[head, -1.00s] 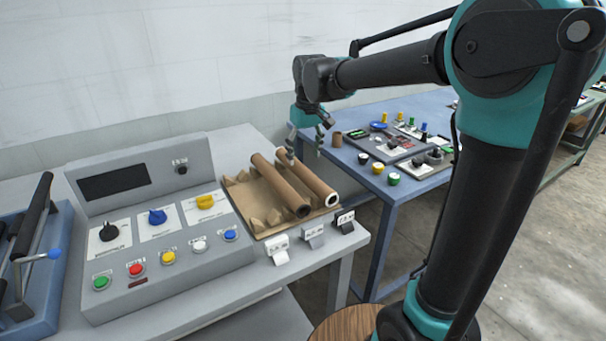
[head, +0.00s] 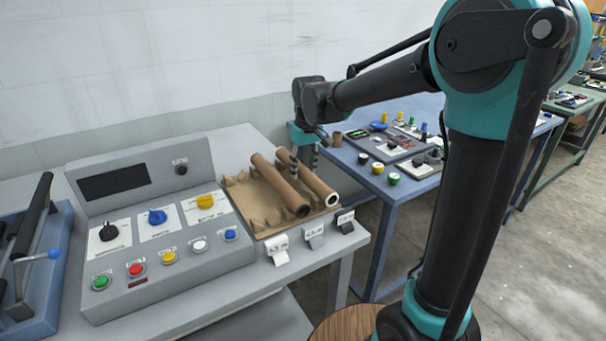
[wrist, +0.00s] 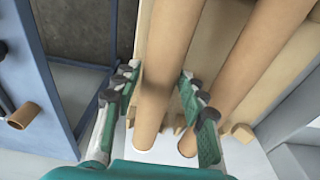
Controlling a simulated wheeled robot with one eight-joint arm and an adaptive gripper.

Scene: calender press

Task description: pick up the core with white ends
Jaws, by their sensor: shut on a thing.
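The core with white ends (head: 318,187) is a brown tube with a white ring at its near end. It lies on the right side of the cardboard tray in the head view. My gripper (head: 304,165) is down over its far part, with one finger on each side. In the wrist view the same core (wrist: 165,65) runs between the fingers of my gripper (wrist: 158,75), which is shut on it. The core still appears to lie in the tray. A second brown core (head: 278,183) lies parallel to it on the left, outside the fingers.
The cardboard tray (head: 246,203) has several raised notches and sits on a grey bench. A control panel (head: 165,235) with knobs and buttons stands left of it. Small labelled blocks (head: 313,237) line the front. A blue table (head: 400,192) with parts stands at right.

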